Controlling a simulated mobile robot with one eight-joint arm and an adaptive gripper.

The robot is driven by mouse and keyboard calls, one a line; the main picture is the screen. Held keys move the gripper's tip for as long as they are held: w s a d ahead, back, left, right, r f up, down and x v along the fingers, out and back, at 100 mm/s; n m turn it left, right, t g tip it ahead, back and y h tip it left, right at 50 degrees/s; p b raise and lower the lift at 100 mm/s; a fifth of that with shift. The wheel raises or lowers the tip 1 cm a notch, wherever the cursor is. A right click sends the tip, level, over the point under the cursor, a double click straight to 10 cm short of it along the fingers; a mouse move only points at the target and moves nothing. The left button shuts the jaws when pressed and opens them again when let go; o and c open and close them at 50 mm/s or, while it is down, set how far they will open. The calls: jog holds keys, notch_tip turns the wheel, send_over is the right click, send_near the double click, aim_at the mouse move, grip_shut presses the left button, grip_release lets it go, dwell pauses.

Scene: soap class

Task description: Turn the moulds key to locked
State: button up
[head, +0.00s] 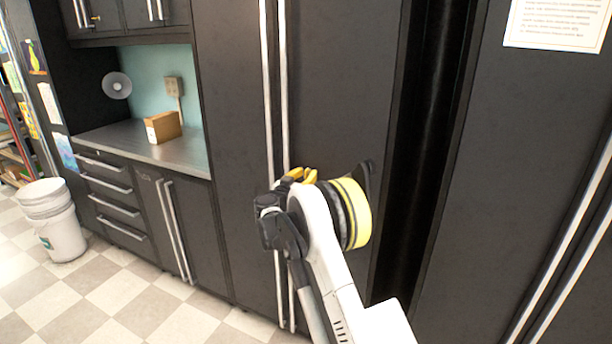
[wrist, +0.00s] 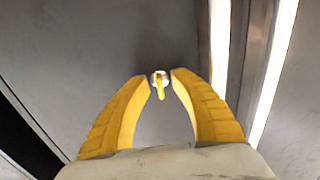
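The key (wrist: 160,91) is a small yellow piece in a round silver lock (wrist: 160,76) on the dark cabinet door, seen in the wrist view. It hangs downward from the lock. My gripper (wrist: 159,80) is open, with one yellow finger on each side of the key and a gap on both sides. The fingertips are close to the lock. In the head view my gripper (head: 300,175) is in front of the tall dark cabinet (head: 330,80), near its long handles. My wrist hides the key and lock there.
Two long vertical metal handles (head: 267,100) run beside my gripper; they also show right of the fingers in the wrist view (wrist: 221,60). A counter (head: 125,138) with a brown box (head: 162,127) stands left. White buckets (head: 58,225) stand on the open checkered floor.

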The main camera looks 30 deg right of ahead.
jog(key=shift+a, duration=0.1)
jog(key=v, duration=1.2)
jog(key=shift+r, duration=0.1)
